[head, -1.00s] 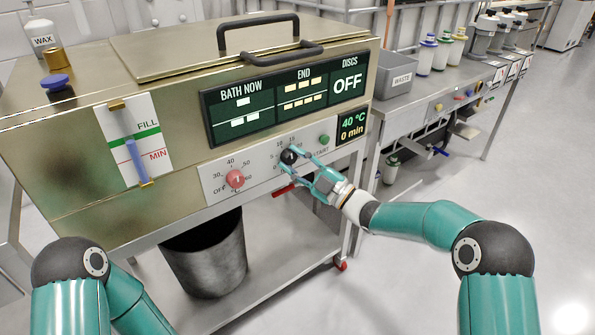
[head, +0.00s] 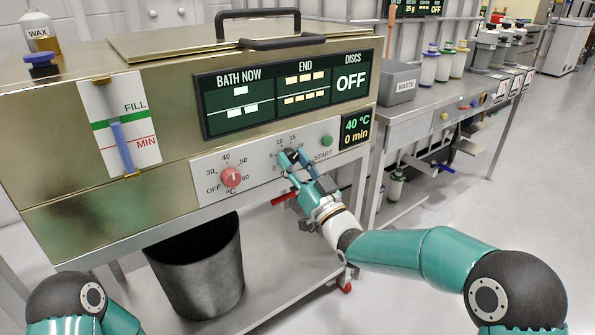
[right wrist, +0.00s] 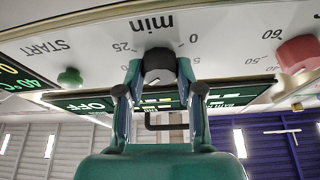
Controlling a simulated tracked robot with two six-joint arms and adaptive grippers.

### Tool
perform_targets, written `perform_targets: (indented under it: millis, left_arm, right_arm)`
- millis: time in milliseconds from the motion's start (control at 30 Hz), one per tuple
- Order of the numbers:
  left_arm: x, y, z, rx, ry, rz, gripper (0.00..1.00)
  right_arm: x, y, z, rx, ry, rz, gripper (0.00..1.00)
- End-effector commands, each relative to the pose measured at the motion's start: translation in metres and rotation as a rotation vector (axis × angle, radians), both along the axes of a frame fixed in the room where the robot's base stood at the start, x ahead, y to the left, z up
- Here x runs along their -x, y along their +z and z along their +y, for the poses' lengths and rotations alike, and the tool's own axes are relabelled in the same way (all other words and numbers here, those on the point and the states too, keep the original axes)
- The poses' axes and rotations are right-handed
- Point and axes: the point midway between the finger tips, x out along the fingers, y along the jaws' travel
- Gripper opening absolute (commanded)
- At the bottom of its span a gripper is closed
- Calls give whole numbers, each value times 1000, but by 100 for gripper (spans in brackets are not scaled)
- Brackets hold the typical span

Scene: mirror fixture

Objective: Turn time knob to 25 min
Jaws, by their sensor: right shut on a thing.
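The black time knob (head: 290,154) sits on the white control strip, with a minute scale around it. The small display (head: 355,129) reads 40 °C and 0 min. The knob's pointer is hidden. My left arm shows only at the bottom left, and its gripper is out of view.
The red temperature knob (head: 230,177) is left of the time knob, and the green START button (head: 326,141) is right of it. A red handle (head: 284,198) lies just below. A dark bin (head: 197,270) stands under the bath. A grey waste box (head: 398,88) is at right.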

Motion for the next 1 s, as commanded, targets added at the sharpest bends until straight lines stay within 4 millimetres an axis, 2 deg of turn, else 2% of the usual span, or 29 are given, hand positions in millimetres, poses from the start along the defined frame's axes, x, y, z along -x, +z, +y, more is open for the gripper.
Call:
perform_targets:
  millis: [33,400,1000]
  left_arm:
    - [0,-8,0,0,0,0,57]
    - [0,-30,0,0,0,0,57]
    - [0,-47,0,0,0,0,57]
  right_arm:
    - [-1,-9,-1,-34,-3,38,2]
    - [0,-8,1,-318,-2,245,2]
    - [2,-3,3,-777,-2,579,2]
